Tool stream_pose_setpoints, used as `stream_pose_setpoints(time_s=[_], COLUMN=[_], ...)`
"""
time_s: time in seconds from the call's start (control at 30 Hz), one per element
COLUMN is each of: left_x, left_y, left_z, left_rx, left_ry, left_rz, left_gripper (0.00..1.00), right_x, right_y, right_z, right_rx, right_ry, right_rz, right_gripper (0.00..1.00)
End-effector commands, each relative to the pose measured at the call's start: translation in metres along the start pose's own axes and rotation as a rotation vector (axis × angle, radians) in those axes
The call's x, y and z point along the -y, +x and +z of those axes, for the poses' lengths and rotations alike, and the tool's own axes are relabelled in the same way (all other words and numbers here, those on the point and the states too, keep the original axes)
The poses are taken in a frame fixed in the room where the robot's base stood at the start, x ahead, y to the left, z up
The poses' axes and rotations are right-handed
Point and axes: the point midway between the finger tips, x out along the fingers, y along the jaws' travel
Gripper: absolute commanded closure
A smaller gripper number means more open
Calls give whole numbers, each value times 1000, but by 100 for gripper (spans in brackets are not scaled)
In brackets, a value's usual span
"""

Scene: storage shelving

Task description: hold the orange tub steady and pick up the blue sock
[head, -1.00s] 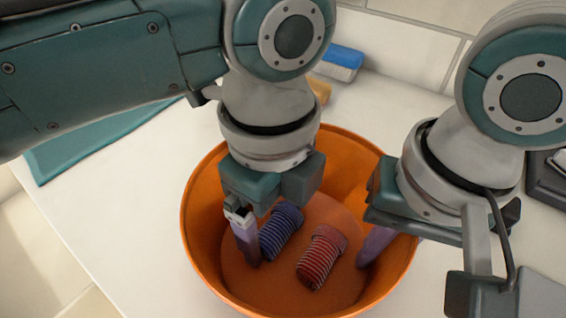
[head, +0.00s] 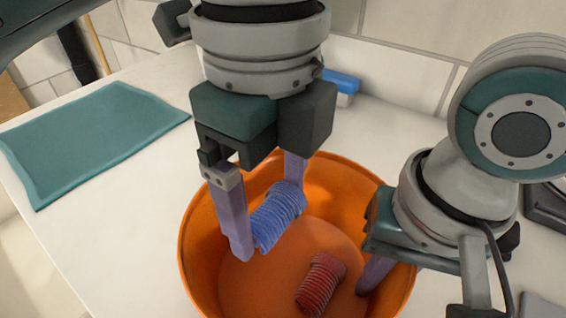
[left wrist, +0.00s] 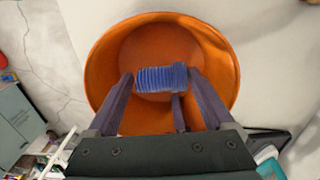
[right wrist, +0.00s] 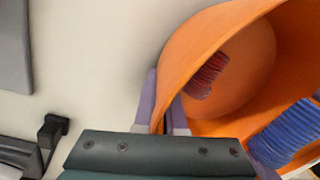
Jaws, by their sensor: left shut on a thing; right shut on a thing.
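The orange tub (head: 196,262) stands on the white table. My left gripper (head: 265,215) is shut on the blue sock (head: 280,214), a ribbed roll, and holds it raised above the tub floor. The left wrist view shows the sock (left wrist: 160,79) between the fingers. My right gripper (head: 372,272) is at the tub's right side. In the right wrist view its fingers (right wrist: 164,112) are shut on the tub wall (right wrist: 185,75), one on each side. A red striped sock (head: 320,284) lies on the tub floor, also seen in the right wrist view (right wrist: 206,76).
A teal cloth or mat (head: 90,140) lies on the table at the left. A blue and white object (head: 341,86) stands behind the tub near the tiled wall. A dark object (head: 547,205) is at the right edge.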

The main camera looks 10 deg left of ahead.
Motion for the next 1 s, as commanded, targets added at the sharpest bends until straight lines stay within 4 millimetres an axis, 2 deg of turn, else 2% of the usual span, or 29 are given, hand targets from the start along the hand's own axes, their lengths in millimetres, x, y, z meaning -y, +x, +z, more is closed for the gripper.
stream_pose_setpoints(time_s=[0.13,0.4,0.43,0.73,1.0], left_x=[0,0,0,0,0], left_y=[-16,-19,-19,-18,-18], left_z=[0,0,0,0,0], left_rx=[0,0,0,0,0], left_ry=[1,0,0,1,1], left_rz=[-1,1,1,1,1], left_gripper=[66,67,67,67,67], right_x=[-2,-2,-2,-2,-2], right_y=[1,1,1,1,1], right_z=[0,0,0,0,0], right_rx=[1,1,1,2,2], right_ry=[2,2,2,2,1], right_rz=[6,6,6,6,5], right_gripper=[100,100,92,58,58])
